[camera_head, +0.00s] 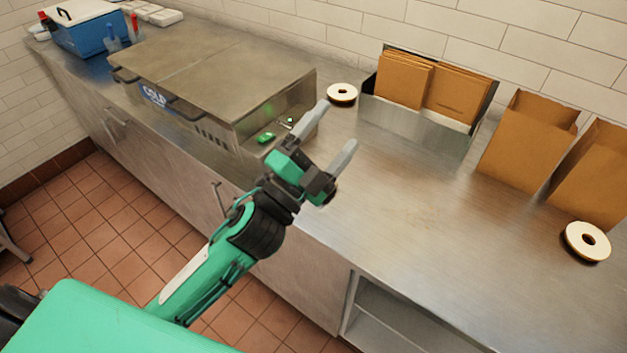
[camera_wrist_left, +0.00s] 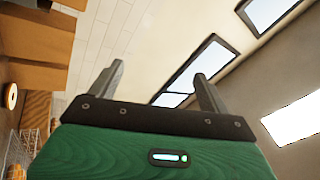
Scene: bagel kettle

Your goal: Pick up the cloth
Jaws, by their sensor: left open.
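I cannot make out a cloth in either view. My left gripper (camera_head: 336,127) is open and empty, its two grey fingers spread above the steel counter (camera_head: 420,215) beside the right end of the cold unit. In the left wrist view the same gripper (camera_wrist_left: 158,72) shows nothing between its fingers, and that camera faces up toward the wall and ceiling. My right gripper is in neither view.
The steel cold unit (camera_head: 215,75) stands left of the gripper. A blue cooler (camera_head: 85,35) stands far left. The middle counter is clear.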

